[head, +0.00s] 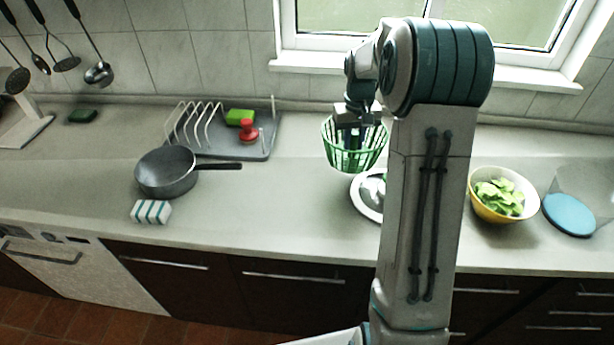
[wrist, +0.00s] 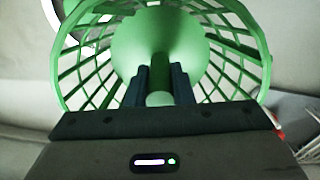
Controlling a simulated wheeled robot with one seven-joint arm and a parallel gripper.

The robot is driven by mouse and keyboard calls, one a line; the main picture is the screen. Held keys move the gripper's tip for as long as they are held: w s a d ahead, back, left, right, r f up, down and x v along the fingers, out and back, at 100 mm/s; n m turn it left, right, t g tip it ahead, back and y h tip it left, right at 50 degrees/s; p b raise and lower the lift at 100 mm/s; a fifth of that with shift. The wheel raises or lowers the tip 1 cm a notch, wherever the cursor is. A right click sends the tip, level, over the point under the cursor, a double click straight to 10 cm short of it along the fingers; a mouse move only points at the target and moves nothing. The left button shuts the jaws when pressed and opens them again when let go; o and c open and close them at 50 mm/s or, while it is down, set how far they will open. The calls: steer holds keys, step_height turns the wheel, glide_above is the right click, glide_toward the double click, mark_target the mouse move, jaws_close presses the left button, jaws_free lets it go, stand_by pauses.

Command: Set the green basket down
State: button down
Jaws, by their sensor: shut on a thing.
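The green basket (head: 338,152) is an open-slatted bowl. My gripper (head: 352,128) reaches down into it from above. In the wrist view the basket (wrist: 72,65) surrounds my fingers, and my gripper (wrist: 160,92) is shut on a green post at its centre. In the head view the basket appears above the counter (head: 290,215), overlapping the upper part of a round lid or plate in the picture. Whether its bottom touches anything is hard to tell. My arm hides the counter to the right of the basket.
A shiny round lid or plate (head: 366,203) lies below the basket, partly behind my arm. A dish rack (head: 225,146) with a green sponge and red item stands left, near a dark pan (head: 166,176). A yellow bowl of leaves (head: 503,209) is right. The front-middle counter is clear.

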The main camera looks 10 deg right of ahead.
steer(key=shift+s+a+f+p, duration=0.1)
steer(key=shift+a+f+p, duration=0.85)
steer(key=shift+a+f, duration=1.85)
steer(key=shift+s+a+f+p, duration=0.1)
steer(key=shift+a+f+p, duration=0.8)
steer(key=shift+a+f, duration=1.85)
steer(key=shift+a+r, duration=0.2)
steer(key=shift+f, duration=0.15)
steer(key=c, duration=1.3)
jaws_free()
steer(key=shift+o, duration=0.2)
